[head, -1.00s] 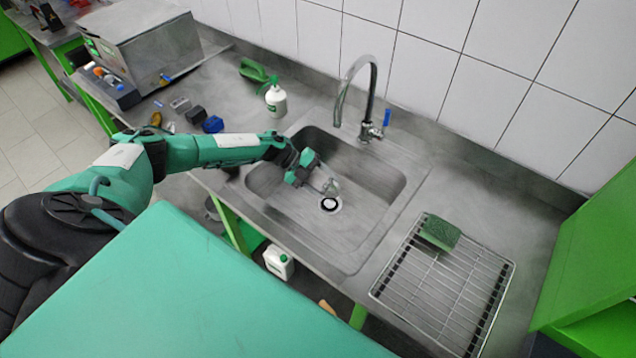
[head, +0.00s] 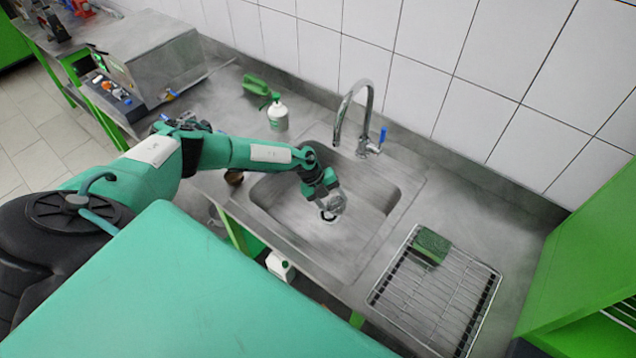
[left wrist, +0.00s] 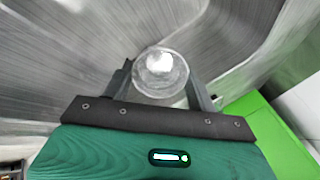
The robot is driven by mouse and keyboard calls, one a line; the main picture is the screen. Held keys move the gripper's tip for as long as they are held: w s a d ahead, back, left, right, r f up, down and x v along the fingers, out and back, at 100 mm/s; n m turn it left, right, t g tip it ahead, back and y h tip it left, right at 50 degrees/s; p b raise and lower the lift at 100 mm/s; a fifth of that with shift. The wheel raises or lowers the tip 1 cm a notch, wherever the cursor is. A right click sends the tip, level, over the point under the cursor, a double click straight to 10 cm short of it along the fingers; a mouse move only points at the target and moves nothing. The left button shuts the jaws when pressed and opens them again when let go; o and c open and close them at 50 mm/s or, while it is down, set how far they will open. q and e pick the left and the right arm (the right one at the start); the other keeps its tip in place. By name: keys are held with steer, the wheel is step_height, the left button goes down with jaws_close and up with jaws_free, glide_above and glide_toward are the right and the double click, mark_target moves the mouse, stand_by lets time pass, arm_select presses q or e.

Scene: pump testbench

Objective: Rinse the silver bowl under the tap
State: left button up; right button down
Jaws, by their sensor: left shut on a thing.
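My left gripper (head: 332,198) reaches into the sink (head: 378,195) from the left, over the basin and close above the drain (head: 327,216). It is shut on the small round silver bowl (head: 336,204). In the left wrist view the bowl (left wrist: 160,72) sits between the two fingers, with its shiny round face toward the camera. The chrome tap (head: 368,100) arches over the back of the sink, behind the bowl in the head view. I see no water running. My right gripper is not in view.
A wire rack (head: 432,298) with a green sponge (head: 433,244) lies right of the sink. A white bottle (head: 278,115) and a green brush (head: 256,85) stand and lie behind-left. A metal box device (head: 150,60) is at far left. The tiled wall closes the back.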

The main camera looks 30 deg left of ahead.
arm_select(q)
steer(key=shift+w+d+f+g+y, duration=0.15)
steer(key=shift+w+d+y, duration=0.1)
steer(key=shift+d+y, duration=0.4)
steer(key=shift+w+d+g+y, duration=0.2)
steer(key=shift+d+y, duration=0.3)
steer(key=shift+d, duration=0.3)
steer(key=shift+w+d+f+g+y, duration=0.15)
steer(key=shift+w+d+y, duration=0.1)
steer(key=shift+d+y, duration=0.4)
steer(key=shift+w+d+f+g+y, duration=0.1)
steer(key=shift+w+d+y, duration=0.05)
steer(key=shift+d+y, duration=0.35)
steer(key=shift+w+d+f+g+y, duration=0.1)
steer(key=shift+w+d+f+y, duration=0.05)
steer(key=shift+d+y, duration=0.4)
steer(key=shift+w+d+f+g+y, duration=0.15)
steer(key=shift+d+y, duration=0.2)
steer(key=shift+d, duration=0.25)
steer(key=shift+r, duration=0.1)
